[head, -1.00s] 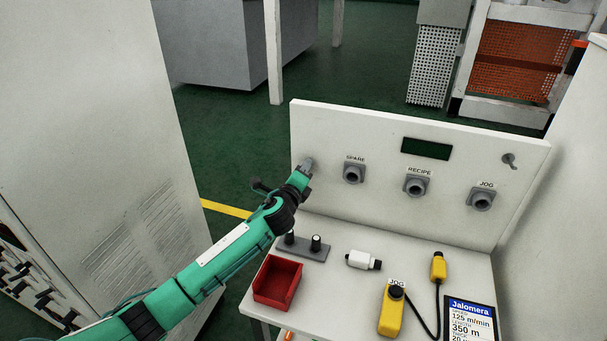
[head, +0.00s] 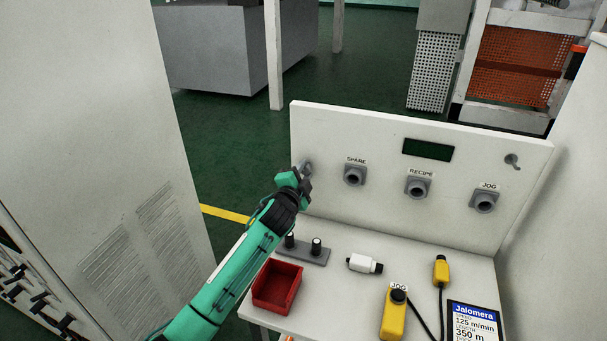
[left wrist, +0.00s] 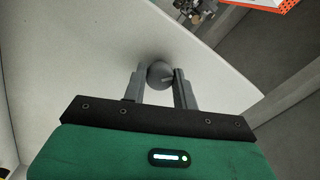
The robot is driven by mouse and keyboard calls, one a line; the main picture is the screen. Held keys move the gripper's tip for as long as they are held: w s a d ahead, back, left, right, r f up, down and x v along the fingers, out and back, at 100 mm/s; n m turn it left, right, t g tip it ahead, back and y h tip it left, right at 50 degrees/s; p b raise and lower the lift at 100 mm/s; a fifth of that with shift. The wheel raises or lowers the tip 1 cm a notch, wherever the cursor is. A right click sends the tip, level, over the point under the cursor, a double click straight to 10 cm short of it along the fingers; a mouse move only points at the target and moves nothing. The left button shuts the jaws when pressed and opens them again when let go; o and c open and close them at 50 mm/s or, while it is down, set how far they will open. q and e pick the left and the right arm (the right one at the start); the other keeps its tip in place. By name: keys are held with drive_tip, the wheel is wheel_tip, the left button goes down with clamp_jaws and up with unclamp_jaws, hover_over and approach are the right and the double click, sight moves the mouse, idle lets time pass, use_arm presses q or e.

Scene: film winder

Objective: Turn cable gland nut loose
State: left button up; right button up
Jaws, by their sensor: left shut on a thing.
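The cable gland nut is a grey round piece on the upright white panel. In the left wrist view the nut (left wrist: 160,74) sits between the two grey fingers of my left gripper (left wrist: 160,85), which is shut on it. In the head view my left gripper (head: 305,172) is at the panel's left edge and hides most of the nut. My right gripper is in neither view.
The white panel (head: 380,130) carries sockets marked SPARE (head: 354,175), RECIPE (head: 418,188) and JOG (head: 484,202). On the desk are a red bin (head: 277,287), a white connector (head: 364,264), a yellow JOG pendant (head: 393,315) and a yellow plug (head: 441,270).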

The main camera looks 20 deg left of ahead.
use_arm(q)
drive_tip(key=shift+f+n, duration=0.1)
drive_tip(key=shift+n, duration=0.8)
drive_tip(key=o, duration=1)
drive_tip(key=shift+c, duration=0.2)
drive_tip(key=shift+s, duration=0.5)
drive_tip(key=s+b, duration=0.3)
drive_tip(key=s, duration=0.9)
drive_tip(key=shift+s+a, duration=0.25)
drive_tip(key=shift+s, duration=0.15)
